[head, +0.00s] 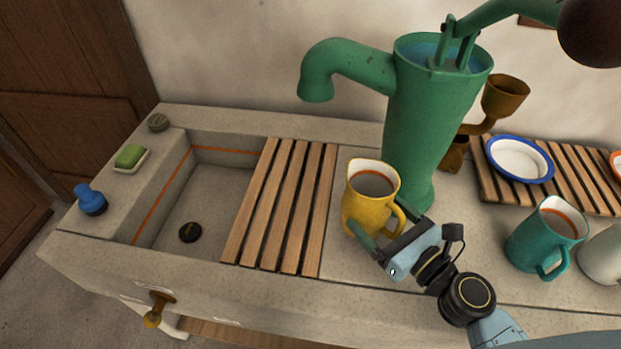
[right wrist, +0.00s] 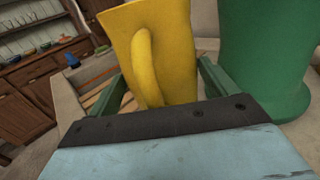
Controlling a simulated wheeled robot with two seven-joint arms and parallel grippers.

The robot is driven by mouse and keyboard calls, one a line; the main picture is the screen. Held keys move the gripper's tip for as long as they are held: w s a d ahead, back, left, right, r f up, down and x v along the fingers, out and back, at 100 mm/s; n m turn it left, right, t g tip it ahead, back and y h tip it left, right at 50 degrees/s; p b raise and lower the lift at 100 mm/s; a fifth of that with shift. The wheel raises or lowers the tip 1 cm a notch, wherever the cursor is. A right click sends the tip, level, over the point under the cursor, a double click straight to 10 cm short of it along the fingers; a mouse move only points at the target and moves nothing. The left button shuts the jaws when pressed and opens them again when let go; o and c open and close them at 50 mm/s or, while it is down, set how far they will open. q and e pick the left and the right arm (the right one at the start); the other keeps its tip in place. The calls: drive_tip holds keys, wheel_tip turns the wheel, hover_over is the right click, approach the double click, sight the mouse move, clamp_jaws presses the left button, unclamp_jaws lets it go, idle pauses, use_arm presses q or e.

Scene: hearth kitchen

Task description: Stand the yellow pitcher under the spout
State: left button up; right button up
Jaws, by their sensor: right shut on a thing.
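The yellow pitcher (head: 365,208) is upright at the counter, just right of the slatted wooden rack and in front of the green pump (head: 428,130). My right gripper (head: 381,236) is shut on it from the handle side; the green fingers lie either side of the pitcher in the right wrist view (right wrist: 165,60). I cannot tell whether its base touches the counter. The pump's spout (head: 316,88) points down over the sink side, left of the pitcher and above the rack (head: 283,200). My left gripper is not in view.
The stone sink (head: 200,200) has a dark drain plug (head: 190,232). A teal pitcher (head: 545,238) and a white-blue plate (head: 519,160) on another rack stand at right. A green soap (head: 130,156) and a blue object (head: 90,200) sit at left. The rack is clear.

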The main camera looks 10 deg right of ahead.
drive_tip(key=shift+w+a, duration=0.1)
drive_tip(key=shift+w, duration=0.1)
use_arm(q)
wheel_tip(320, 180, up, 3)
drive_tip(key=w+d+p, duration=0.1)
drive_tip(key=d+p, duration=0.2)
use_arm(e)
drive_tip(key=x, duration=1.6)
drive_tip(key=shift+w+a, duration=0.15)
drive_tip(key=shift+w, duration=0.2)
drive_tip(key=shift+w+a, duration=0.1)
drive_tip(key=shift+w, duration=0.15)
drive_tip(key=shift+w+f, duration=0.1)
drive_tip(key=shift+f+b, duration=0.3)
drive_tip(key=shift+b, duration=0.15)
wheel_tip(320, 180, down, 3)
drive_tip(key=shift+r+b, duration=0.1)
drive_tip(key=shift+b, duration=1.15)
drive_tip(key=shift+r, duration=0.1)
drive_tip(key=shift+f, duration=0.2)
drive_tip(key=o, duration=0.7)
drive_tip(key=shift+f, duration=0.1)
drive_tip(key=o, duration=0.3)
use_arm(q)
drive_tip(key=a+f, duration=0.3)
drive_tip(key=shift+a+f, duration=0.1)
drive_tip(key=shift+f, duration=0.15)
